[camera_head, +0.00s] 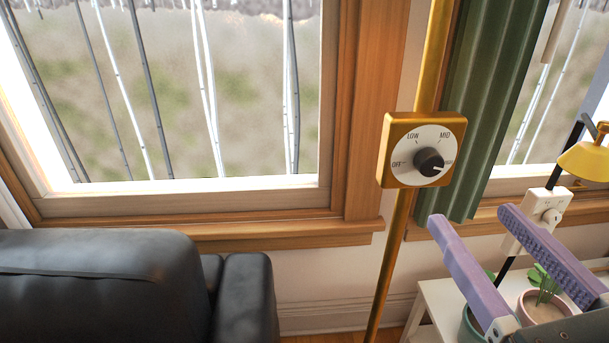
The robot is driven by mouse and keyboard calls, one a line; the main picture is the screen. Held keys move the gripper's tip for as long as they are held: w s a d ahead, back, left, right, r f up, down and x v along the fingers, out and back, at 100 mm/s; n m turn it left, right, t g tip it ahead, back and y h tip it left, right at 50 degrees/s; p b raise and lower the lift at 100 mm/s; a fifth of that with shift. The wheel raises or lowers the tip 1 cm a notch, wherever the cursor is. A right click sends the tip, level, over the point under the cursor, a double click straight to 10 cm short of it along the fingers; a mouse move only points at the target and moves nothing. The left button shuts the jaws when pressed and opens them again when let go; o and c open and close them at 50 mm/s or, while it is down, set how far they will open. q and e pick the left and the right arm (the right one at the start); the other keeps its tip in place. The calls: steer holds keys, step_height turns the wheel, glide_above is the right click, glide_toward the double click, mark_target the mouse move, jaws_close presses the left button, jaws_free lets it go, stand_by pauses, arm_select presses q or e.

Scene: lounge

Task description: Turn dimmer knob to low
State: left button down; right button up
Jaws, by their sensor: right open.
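The dimmer is a gold square box (396,120) with a white round dial face (403,147), fixed to a gold pole. Its face is marked OFF, LOW, MID and a small label at the right that is hard to read. The dark knob (428,160) sits in the middle of the dial, its white pointer line aimed right, near that last label. My right gripper (472,214) comes in from the lower right with two purple fingers spread wide and nothing between them. Its tips are below and right of the dimmer, apart from it. My left gripper is out of view.
A white side table (435,291) with potted plants (542,306) stands below my right gripper. A green curtain (480,100) hangs behind the dimmer. A black sofa (100,285) is lower left.

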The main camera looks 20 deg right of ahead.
mark_target(433, 166)
steer(key=x, duration=0.3)
steer(key=p+x, duration=0.1)
steer(key=x, duration=0.2)
steer(key=p+x, duration=0.1)
steer(key=x, duration=0.2)
steer(key=shift+s+d, duration=0.1)
steer(key=shift+d, duration=0.3)
steer(key=shift+w+f, duration=0.1)
steer(key=shift+w, duration=0.35)
jaws_close()
